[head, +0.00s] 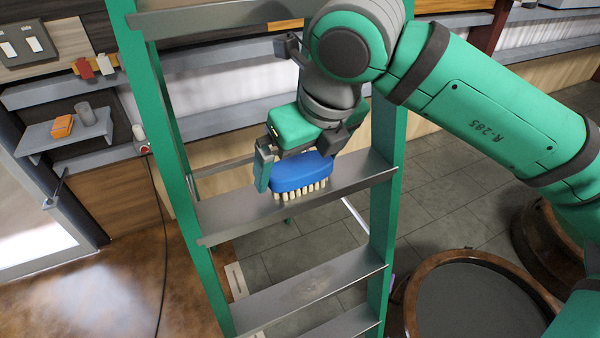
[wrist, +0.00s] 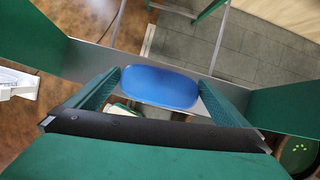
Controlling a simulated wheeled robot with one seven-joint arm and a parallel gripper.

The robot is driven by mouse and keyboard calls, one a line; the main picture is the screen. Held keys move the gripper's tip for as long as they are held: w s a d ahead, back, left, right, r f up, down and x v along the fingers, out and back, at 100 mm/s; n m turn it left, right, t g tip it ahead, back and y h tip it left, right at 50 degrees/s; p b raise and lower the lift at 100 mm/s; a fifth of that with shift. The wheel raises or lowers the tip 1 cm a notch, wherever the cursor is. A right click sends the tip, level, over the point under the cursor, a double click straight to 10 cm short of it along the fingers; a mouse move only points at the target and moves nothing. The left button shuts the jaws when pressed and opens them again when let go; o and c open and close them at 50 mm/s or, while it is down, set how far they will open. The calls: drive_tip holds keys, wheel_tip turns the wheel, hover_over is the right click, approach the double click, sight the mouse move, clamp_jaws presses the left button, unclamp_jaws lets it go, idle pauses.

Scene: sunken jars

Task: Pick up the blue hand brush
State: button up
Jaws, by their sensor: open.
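The blue hand brush (head: 301,174) sits bristles down on a grey step of a green ladder (head: 225,217) in the head view. Its blue back also shows in the wrist view (wrist: 160,87), lying crosswise between the two fingers. My gripper (head: 287,172) is right at the brush, with one finger at its left end; the other finger is mostly hidden in the head view. In the wrist view my gripper (wrist: 158,88) is open, with a finger near each end of the brush. I cannot tell whether either finger touches it.
The ladder's green rails stand on both sides of the step. A round dark-topped barrel or stool (head: 470,300) stands at the lower right. A wall shelf (head: 70,130) at left holds an orange block (head: 62,126) and a grey cup (head: 86,113). A cable hangs left of the ladder.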

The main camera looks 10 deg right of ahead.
drive_tip(key=shift+f, duration=0.25)
drive_tip(key=c, duration=0.8)
drive_tip(key=shift+w, duration=0.1)
drive_tip(key=shift+r, duration=0.1)
drive_tip(key=shift+r, duration=0.45)
drive_tip(key=shift+s+d+r, duration=0.15)
drive_tip(key=shift+s+r, duration=0.05)
drive_tip(key=shift+r, duration=0.05)
drive_tip(key=s+d, duration=0.1)
drive_tip(key=s, duration=0.4)
drive_tip(key=s+d, duration=0.2)
drive_tip(key=s, duration=0.4)
drive_tip(key=s+d, duration=0.2)
drive_tip(key=s, duration=0.3)
drive_tip(key=shift+s+d, duration=0.25)
drive_tip(key=shift+s, duration=0.15)
